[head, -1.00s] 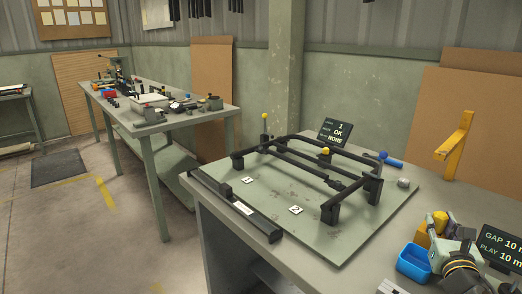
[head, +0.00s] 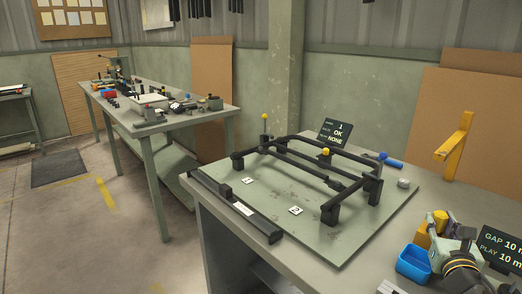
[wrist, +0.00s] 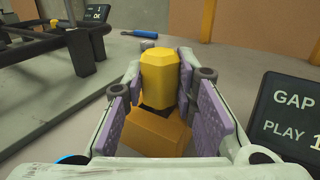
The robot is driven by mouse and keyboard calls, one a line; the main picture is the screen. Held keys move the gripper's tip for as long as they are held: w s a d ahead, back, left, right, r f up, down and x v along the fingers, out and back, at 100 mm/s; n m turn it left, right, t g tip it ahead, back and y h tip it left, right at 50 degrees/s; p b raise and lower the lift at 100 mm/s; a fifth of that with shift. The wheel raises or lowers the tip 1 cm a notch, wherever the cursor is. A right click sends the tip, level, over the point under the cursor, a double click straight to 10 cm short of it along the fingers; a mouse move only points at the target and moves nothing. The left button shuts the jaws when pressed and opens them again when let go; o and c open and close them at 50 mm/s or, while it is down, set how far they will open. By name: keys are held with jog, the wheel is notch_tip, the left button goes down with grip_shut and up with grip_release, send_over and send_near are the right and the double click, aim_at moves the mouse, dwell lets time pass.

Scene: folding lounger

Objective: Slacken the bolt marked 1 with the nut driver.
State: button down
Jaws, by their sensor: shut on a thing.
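My gripper (wrist: 167,85) is shut on a yellow faceted handle (wrist: 163,75), which looks like the nut driver's. It stands upright between the purple pads, above an orange-yellow block (wrist: 150,133). Its lower end is hidden. In the head view the handle (head: 440,216) is at the lower right, beside the bench's blue tray. The black lounger frame (head: 300,165) lies on a green-grey board (head: 345,240). Small white tags lie on the board: one looks marked 1 (head: 248,181), the other 2 (head: 296,210). The bolts themselves are too small to make out.
A blue tray (head: 413,262) is close to my gripper. A dark display (head: 334,133) stands behind the frame, and another (wrist: 292,122) is right of my gripper. A yellow bracket (head: 455,145) and a blue-handled tool (wrist: 139,33) are at the back. Knobs rise from the frame.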

aim_at(443, 216)
jog(key=shift+r+p, duration=1.25)
jog(key=shift+r, duration=1.1)
jog(key=shift+f, duration=0.15)
